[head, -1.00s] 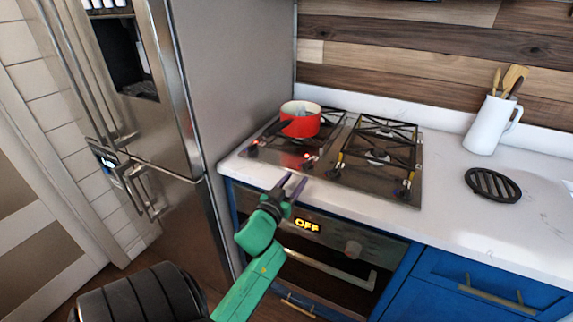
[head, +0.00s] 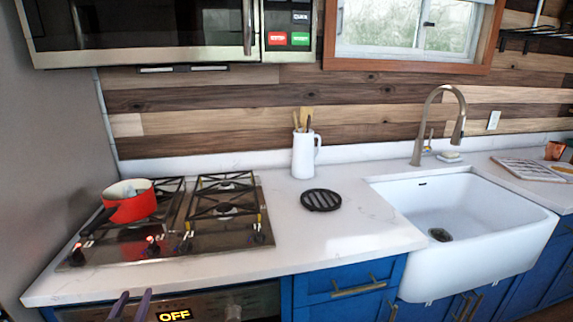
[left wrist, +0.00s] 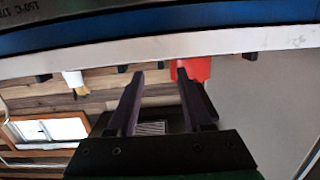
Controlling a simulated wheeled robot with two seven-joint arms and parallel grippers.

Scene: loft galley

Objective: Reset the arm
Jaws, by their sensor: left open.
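My left gripper (head: 130,305) shows only its two dark fingertips at the bottom left of the head view, in front of the oven. In the left wrist view its fingers (left wrist: 163,105) are spread apart with nothing between them. The picture there looks upside down, with the counter edge (left wrist: 140,57) across the top. My right gripper is in neither view.
A red pot (head: 130,203) stands on the left of the gas cooktop (head: 175,235). A white jug (head: 304,155) with utensils and a black trivet (head: 321,200) stand on the counter. A white sink (head: 450,200) is at the right, and a microwave (head: 150,25) hangs above.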

